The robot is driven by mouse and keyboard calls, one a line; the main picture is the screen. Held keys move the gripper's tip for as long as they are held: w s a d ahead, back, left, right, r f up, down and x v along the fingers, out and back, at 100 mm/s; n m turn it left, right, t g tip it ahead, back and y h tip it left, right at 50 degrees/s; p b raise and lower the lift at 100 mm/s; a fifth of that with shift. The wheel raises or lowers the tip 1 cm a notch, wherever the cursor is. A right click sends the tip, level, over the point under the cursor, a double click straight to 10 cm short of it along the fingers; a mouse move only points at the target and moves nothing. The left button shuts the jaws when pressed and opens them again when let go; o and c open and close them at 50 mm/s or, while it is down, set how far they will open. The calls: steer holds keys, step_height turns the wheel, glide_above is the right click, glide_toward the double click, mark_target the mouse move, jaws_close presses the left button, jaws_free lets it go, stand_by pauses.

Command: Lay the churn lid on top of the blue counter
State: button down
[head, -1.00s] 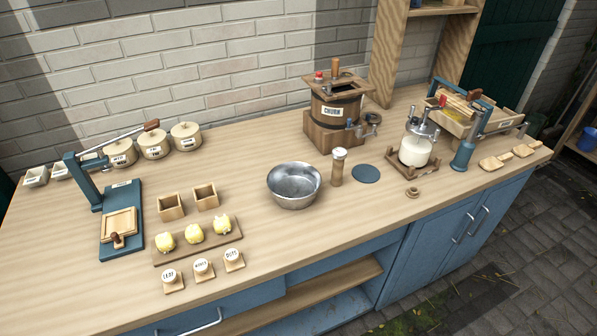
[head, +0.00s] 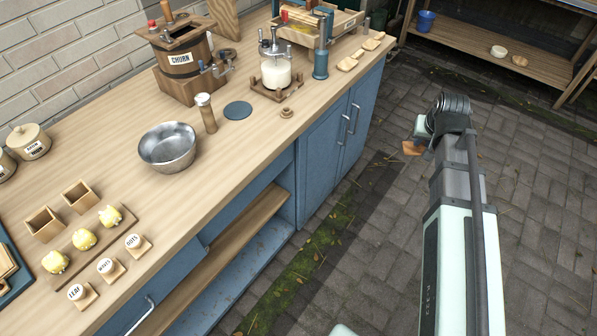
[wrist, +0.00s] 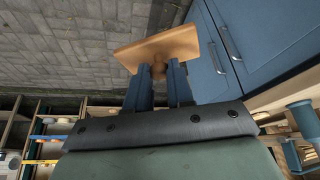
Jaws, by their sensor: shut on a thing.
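The churn lid, a flat square wooden plate with a knob, shows in the wrist view (wrist: 182,46) and as a small brown piece in the head view (head: 411,148). My gripper (wrist: 158,78) is shut on its knob. In the head view my gripper (head: 423,133) is out over the paving, right of the blue counter (head: 205,108) and apart from it. The churn (head: 181,72) stands at the back of the counter's wooden top, with a dark opening in its square top.
On the counter are a metal bowl (head: 168,148), a wooden mill (head: 206,113), a flat blue disc (head: 238,110), a glass jar device (head: 276,72) and a blue press (head: 321,55). Bare wood shows in front of the disc. A low wooden shelf (head: 470,50) stands behind.

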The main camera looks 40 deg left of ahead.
steer(key=s+a+r+n+g+y, duration=0.1)
steer(key=s+a+r+n, duration=0.2)
steer(key=s+a, duration=0.95)
steer(key=s+a+r+n+g+y, duration=0.1)
steer(key=s+a+r+n, duration=0.25)
steer(key=s+a, duration=0.9)
steer(key=s+a+r+n+g, duration=0.15)
steer(key=s+a+r, duration=0.25)
steer(key=s+a, duration=0.6)
steer(key=s+a+r+n, duration=0.3)
steer(key=s+a+r, duration=0.15)
steer(key=s, duration=0.85)
steer(key=shift+y, duration=0.5)
steer(key=shift+s+d+f, duration=0.1)
steer(key=shift+d+f, duration=0.25)
steer(key=shift+f, duration=1.6)
steer(key=shift+s+d+f, duration=0.1)
steer(key=shift+d+f, duration=0.3)
steer(key=shift+f, duration=1.55)
steer(key=shift+s+d+f, duration=0.1)
steer(key=shift+d+f, duration=0.25)
steer(key=shift+f, duration=1.6)
steer(key=shift+f, duration=0.15)
steer(key=c, duration=1)
jaws_free()
